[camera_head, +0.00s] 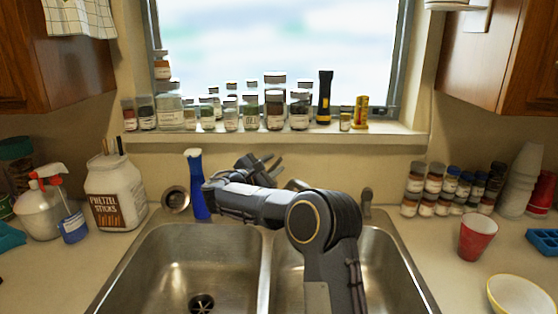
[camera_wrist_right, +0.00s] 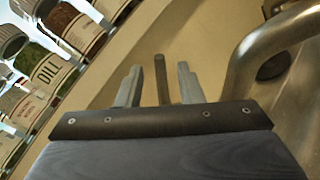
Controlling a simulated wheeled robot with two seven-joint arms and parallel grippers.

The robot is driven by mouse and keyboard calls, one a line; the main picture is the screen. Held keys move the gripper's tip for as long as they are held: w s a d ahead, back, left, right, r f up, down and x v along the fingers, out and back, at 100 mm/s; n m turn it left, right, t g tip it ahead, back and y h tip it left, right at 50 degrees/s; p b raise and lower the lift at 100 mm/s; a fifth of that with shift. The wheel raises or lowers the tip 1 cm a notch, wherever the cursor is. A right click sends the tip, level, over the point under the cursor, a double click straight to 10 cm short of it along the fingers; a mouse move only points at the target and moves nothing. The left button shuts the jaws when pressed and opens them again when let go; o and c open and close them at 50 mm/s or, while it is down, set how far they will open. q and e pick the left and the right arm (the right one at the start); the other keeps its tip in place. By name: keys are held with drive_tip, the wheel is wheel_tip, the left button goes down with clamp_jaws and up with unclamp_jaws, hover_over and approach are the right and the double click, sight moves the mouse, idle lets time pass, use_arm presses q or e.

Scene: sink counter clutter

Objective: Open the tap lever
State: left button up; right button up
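My right arm reaches over the sink to the tap. My right gripper (camera_wrist_right: 158,84) is open in the right wrist view, and it also shows in the head view (camera_head: 264,162). A thin dark upright rod, seemingly the tap lever (camera_wrist_right: 162,78), stands between its two fingers. A gap shows on each side of the rod, wider on the left. The curved metal tap spout (camera_wrist_right: 262,50) is to the right of the fingers. In the head view my arm hides most of the tap. My left gripper is not in view.
A blue bottle (camera_head: 198,187) stands left of the gripper. Spice jars (camera_head: 275,105) line the sill; several show close at left in the wrist view. The double sink's left basin (camera_head: 190,262) is empty. A red cup (camera_head: 477,238) stands on the right counter.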

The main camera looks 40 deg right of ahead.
sight(278, 162)
drive_tip(key=shift+p+x, duration=0.3)
drive_tip(key=shift+x, duration=1.45)
drive_tip(key=shift+c, duration=0.2)
clamp_jaws()
